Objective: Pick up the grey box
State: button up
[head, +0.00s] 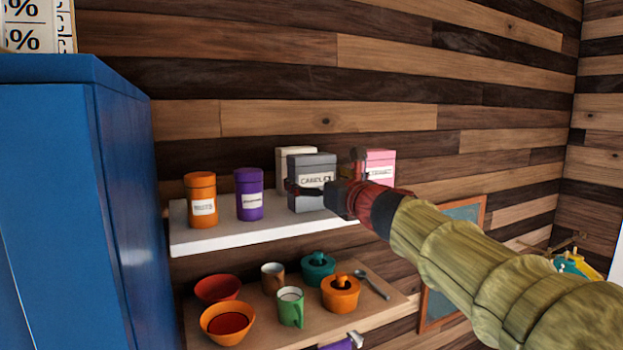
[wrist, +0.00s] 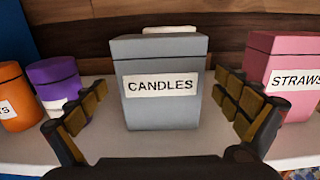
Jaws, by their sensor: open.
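My gripper (wrist: 160,112) is open, with one finger to the left of the box and one to the right. Both fingers appear apart from the box, and nothing is held. In the head view my gripper (head: 325,192) is at the front of the box and hides part of its lower right side.
On the shelf (head: 235,235) stand an orange canister (head: 201,190), a purple canister (head: 249,183), a white box (head: 296,155) behind the grey one, and a pink box (head: 381,158) to the right. A lower shelf holds bowls, mugs and pots. A blue cabinet (head: 60,200) stands at left.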

aim_at(317, 179)
jog(key=x, duration=0.3)
jog(key=shift+w, duration=0.1)
jog(key=shift+r, duration=0.1)
jog(key=c, duration=1.3)
